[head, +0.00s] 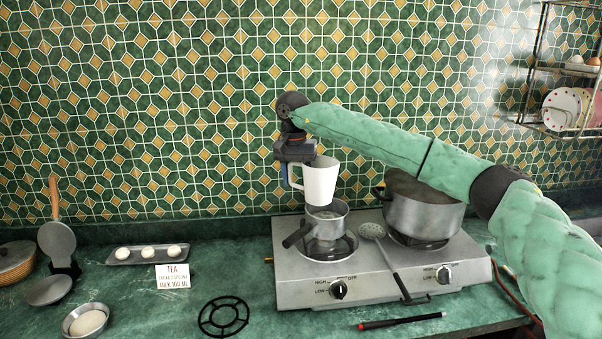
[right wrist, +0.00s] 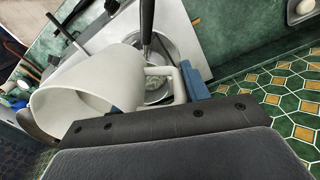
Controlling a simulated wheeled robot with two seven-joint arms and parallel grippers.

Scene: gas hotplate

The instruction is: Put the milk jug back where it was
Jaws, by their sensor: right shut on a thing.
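The white milk jug (head: 320,182) is held upright or nearly so, above the small saucepan (head: 327,224) on the left burner of the gas hotplate (head: 310,290). My right gripper (head: 286,172) is at the left side of the jug, shut on its handle. In the right wrist view the jug (right wrist: 85,100) shows large, with its handle beside a blue finger. The small saucepan (right wrist: 158,85) shows behind the handle there. The jug's contents cannot be made out. My left gripper is not in view.
A large pot (head: 424,215) stands on the right burner, with a slotted spoon (head: 372,232) between the pans. A tea card (head: 172,276), a tray of dough balls (head: 146,254) and a black trivet (head: 224,316) are at the left. A lighter (head: 402,321) lies in front. Counter around the trivet is clear.

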